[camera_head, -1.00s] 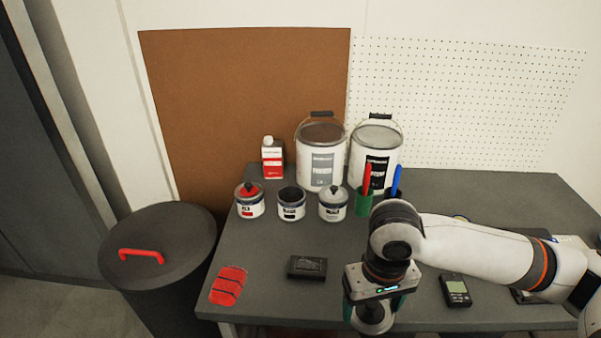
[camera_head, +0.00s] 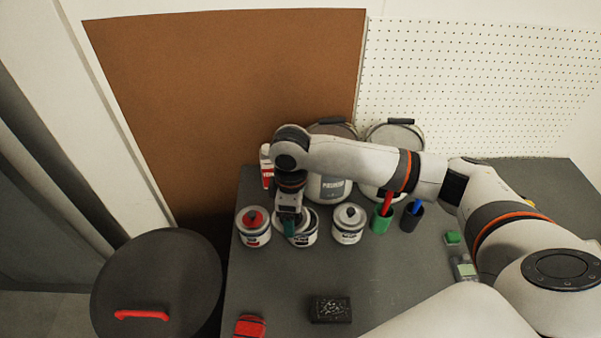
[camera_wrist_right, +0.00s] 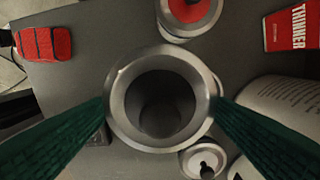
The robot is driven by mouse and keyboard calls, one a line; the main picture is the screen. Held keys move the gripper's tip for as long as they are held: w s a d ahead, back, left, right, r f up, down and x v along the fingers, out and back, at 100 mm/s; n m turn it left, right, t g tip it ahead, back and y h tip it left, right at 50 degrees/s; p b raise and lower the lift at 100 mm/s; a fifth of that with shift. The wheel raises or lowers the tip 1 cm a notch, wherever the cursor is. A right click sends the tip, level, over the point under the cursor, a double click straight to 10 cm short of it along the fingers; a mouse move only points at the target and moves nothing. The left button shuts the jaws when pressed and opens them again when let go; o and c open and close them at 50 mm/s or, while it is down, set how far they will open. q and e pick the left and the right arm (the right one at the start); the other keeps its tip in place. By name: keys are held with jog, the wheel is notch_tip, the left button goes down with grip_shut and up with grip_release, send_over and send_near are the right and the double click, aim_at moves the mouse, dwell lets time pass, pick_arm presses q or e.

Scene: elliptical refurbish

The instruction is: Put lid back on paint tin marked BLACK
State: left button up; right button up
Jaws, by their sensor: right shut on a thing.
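My right gripper (camera_head: 290,228) reaches in over the middle paint tin (camera_head: 305,239) of a row of three. Its green fingertips (camera_wrist_right: 160,110) are shut on a round metal-rimmed lid (camera_wrist_right: 118,125) with a dark centre, also partly visible in the head view. The lid is over the tin, slightly offset toward the front left; part of the tin's rim shows beyond it in the wrist view. I cannot tell whether lid and tin touch. The gripper hides much of the tin's top, and its label is too small to read. My left gripper is not in view.
A red-lidded tin (camera_head: 253,236) stands close on the left, a grey-lidded tin (camera_head: 348,231) on the right. A thinner bottle (camera_wrist_right: 291,29) and large cans (camera_head: 327,188) stand behind. A black block (camera_head: 330,309) lies in front, with clear table between.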

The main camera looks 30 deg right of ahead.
aim_at(303, 211)
jog(key=w+n+p, duration=0.1)
jog(key=n+p, duration=0.1)
jog(key=d+n+p, duration=0.1)
jog(key=n, duration=0.1)
jog(key=w+d+r+n+p, duration=0.1)
jog(key=n+p, duration=0.1)
jog(key=shift+w+d+n+p, duration=0.15)
jog(key=shift+w+n+p, duration=0.15)
jog(key=shift+n, duration=0.1)
pick_arm(q)
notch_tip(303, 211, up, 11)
jog(key=p, duration=0.3)
pick_arm(e)
jog(key=f+n+b, duration=0.1)
jog(key=f, duration=0.1)
jog(key=d+f+n+b, duration=0.1)
jog(key=f+n+b, duration=0.1)
jog(key=w+d+f+n+b, duration=0.1)
jog(key=f+n+b, duration=0.1)
jog(key=shift+d+f, duration=0.2)
jog(key=shift+f, duration=0.85)
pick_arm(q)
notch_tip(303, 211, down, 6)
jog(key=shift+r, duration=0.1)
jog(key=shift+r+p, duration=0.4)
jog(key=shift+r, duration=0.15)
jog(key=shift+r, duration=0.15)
pick_arm(e)
jog(key=shift+f, duration=0.15)
